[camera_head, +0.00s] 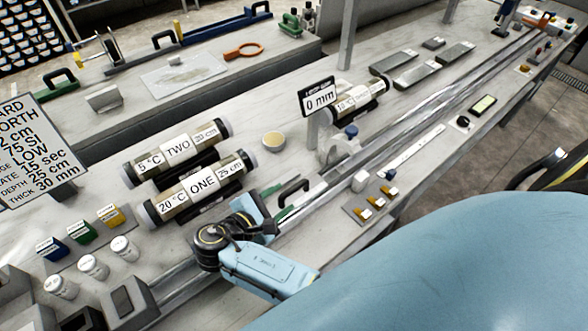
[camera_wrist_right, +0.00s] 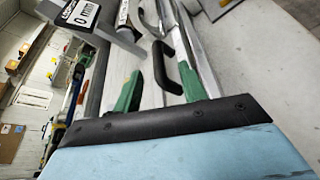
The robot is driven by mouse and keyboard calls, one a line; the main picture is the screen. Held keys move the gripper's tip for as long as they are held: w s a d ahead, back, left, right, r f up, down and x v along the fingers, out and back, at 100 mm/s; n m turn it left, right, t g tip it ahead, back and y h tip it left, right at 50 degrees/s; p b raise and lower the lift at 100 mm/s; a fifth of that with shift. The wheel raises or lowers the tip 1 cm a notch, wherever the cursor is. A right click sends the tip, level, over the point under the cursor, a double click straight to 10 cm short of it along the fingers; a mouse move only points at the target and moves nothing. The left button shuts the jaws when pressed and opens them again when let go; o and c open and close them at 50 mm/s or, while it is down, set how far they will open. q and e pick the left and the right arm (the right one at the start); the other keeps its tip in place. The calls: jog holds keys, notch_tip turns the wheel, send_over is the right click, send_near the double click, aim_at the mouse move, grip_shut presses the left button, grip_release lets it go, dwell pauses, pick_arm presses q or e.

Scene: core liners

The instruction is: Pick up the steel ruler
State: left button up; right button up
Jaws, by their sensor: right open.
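The steel ruler (camera_head: 412,151) looks like a thin pale strip lying flat along the front part of the bench, right of centre in the head view. I cannot make it out in the right wrist view. My right gripper (camera_head: 279,200) is well to the left of the ruler, over the long rail. Its two green fingers stand apart in the right wrist view (camera_wrist_right: 160,76). A black handle (camera_head: 293,190) shows between or just beyond them; I cannot tell if they touch it. The ruler is clear of the gripper. My left gripper is out of view.
Labelled tubes ONE (camera_head: 202,187) and TWO (camera_head: 178,152) lie behind my gripper.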

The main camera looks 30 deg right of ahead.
aim_at(289, 192)
jog(key=x, duration=0.5)
jog(key=shift+w+d, duration=0.1)
jog(key=shift+d, duration=0.1)
grip_shut()
